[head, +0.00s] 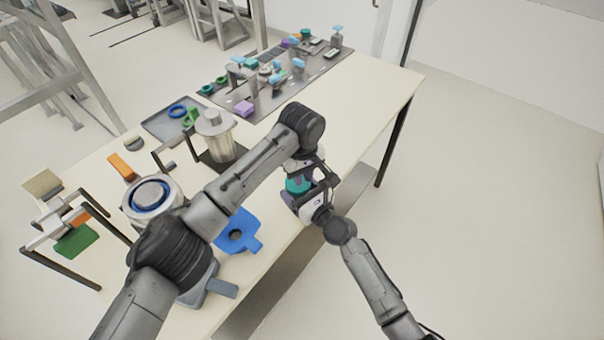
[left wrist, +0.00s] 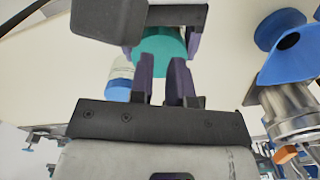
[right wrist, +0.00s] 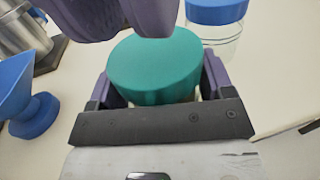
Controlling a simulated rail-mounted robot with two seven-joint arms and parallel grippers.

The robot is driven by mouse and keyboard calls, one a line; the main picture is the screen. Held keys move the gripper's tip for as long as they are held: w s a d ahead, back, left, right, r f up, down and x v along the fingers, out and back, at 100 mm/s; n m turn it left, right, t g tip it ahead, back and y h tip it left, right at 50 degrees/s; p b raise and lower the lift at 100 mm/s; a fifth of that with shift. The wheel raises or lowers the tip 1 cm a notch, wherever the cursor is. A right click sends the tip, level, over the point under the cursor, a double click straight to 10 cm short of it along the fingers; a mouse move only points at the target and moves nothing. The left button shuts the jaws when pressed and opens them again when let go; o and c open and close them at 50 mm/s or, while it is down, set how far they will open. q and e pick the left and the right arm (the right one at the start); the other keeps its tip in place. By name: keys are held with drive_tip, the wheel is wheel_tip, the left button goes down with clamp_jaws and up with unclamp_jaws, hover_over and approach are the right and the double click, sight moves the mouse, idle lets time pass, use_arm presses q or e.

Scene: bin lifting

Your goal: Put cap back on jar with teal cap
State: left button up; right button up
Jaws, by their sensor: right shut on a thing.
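The teal cap (right wrist: 155,65) is a wide round disc between the fingers of my right gripper (right wrist: 160,80). A thin pale strip shows under its edge, so it appears to sit on a jar, mostly hidden. My right gripper is shut around this jar just under the cap. My left gripper (left wrist: 164,75) has purple fingers a little apart, right over the cap, which shows wider than the gap between them. In the head view the teal cap (head: 297,186) shows between both grippers, in the air near the table's front edge. Whether the cap is fully seated cannot be told.
A clear jar with a blue lid (right wrist: 217,12) stands on the table close by. A blue funnel-like piece (head: 238,232), metal vessels (head: 217,135) and a grey tray (head: 170,122) stand left on the table (head: 375,90). A dark mat with small parts lies at the back.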

use_arm(q)
drive_tip(key=shift+f, duration=0.35)
drive_tip(key=shift+f, duration=0.75)
drive_tip(key=shift+f, duration=0.15)
use_arm(e)
drive_tip(key=shift+r, duration=0.1)
use_arm(q)
drive_tip(key=shift+r, duration=2.05)
drive_tip(key=shift+o, duration=0.2)
drive_tip(key=o, duration=0.5)
